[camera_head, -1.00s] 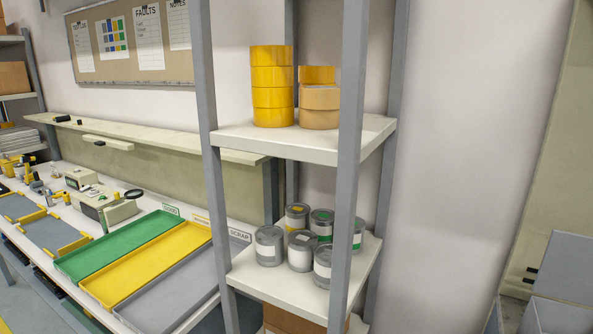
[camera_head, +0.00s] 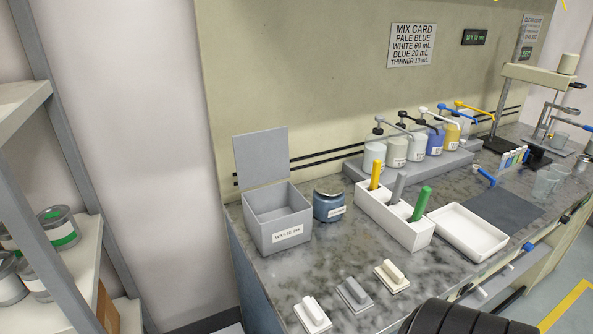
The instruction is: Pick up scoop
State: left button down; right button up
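I cannot make out a scoop for certain. A white holder (camera_head: 405,230) on the speckled counter has three upright handles, yellow (camera_head: 376,175), grey (camera_head: 397,187) and green (camera_head: 420,203); their lower ends are hidden inside it. A small blue-handled item (camera_head: 486,176) lies behind the white tray (camera_head: 468,252), too small to tell what it is. Neither of my grippers is in view.
Several pump bottles (camera_head: 396,150) line the back. A shelf (camera_head: 85,262) with cans is at left.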

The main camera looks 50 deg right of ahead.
aim_at(476, 169)
jog(key=z, duration=2.8)
